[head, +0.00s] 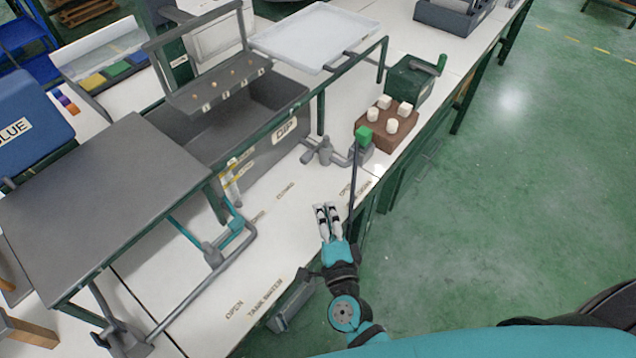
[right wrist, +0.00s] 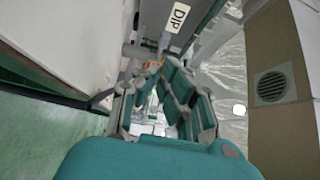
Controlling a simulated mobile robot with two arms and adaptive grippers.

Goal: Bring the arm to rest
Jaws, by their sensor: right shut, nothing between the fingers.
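My right gripper (head: 327,209) is shut and empty. In the head view it is over the front edge of the white workbench (head: 283,213), pointing toward the bench, beside the thin dark upright rod of a lever with a green knob (head: 363,135). I cannot tell whether it touches the rod. In the right wrist view the gripper's teal and grey fingers (right wrist: 155,100) point toward the tank with the DIP label (right wrist: 179,17). My left gripper is not in view.
The grey DIP tank (head: 250,150) stands on the bench under a green frame. A white tray (head: 315,37) lies on the frame. A brown block with white pegs (head: 388,125) and a green box (head: 410,80) stand at the right. Green floor (head: 500,200) is clear.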

